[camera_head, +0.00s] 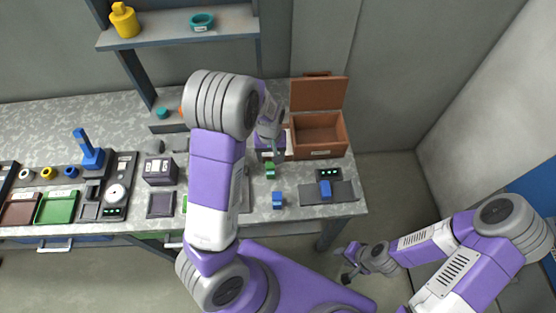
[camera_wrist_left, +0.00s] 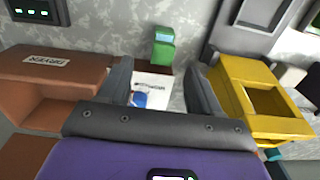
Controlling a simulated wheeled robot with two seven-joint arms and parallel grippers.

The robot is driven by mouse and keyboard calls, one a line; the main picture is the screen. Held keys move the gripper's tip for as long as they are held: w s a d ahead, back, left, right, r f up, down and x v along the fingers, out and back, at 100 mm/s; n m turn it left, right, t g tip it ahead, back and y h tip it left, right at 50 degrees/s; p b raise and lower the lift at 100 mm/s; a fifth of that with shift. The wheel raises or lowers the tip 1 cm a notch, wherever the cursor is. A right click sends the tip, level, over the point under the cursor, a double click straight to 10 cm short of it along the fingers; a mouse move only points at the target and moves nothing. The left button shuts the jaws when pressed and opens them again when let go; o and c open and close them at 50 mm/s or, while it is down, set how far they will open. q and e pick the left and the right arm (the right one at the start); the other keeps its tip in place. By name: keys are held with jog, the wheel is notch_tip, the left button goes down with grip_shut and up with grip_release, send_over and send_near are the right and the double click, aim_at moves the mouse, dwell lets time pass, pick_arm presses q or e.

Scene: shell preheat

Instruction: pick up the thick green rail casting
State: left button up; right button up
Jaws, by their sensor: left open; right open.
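The green rail casting (camera_head: 270,170) is a small green block standing on the grey speckled bench, just in front of my left gripper in the head view. It also shows in the left wrist view (camera_wrist_left: 163,50), beyond the fingertips. My left gripper (camera_wrist_left: 160,78) is open, with its two dark fingers apart and nothing held between them. In the head view, my left gripper (camera_head: 270,152) is above the bench, partly hidden by my arm. My right gripper (camera_head: 348,273) is open and empty, low over the floor right of the bench.
A brown open box (camera_head: 318,150) stands right of my left gripper. A blue block (camera_head: 278,200) is near the bench's front edge, and another blue block (camera_head: 325,189) sits by a dark device with green lights. A yellow box (camera_wrist_left: 265,100) is close beside my left finger area.

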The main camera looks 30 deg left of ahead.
aim_at(270, 164)
pick_arm(q)
jog(key=shift+w+f, duration=0.15)
jog(key=shift+f, duration=0.25)
jog(key=f, duration=0.4)
jog(key=f+b, duration=0.1)
jog(key=f, duration=0.1)
jog(key=shift+a+f, duration=0.3)
jog(key=shift+f, duration=0.05)
jog(key=shift+c, duration=0.5)
jog(key=shift+r, duration=0.1)
grip_shut()
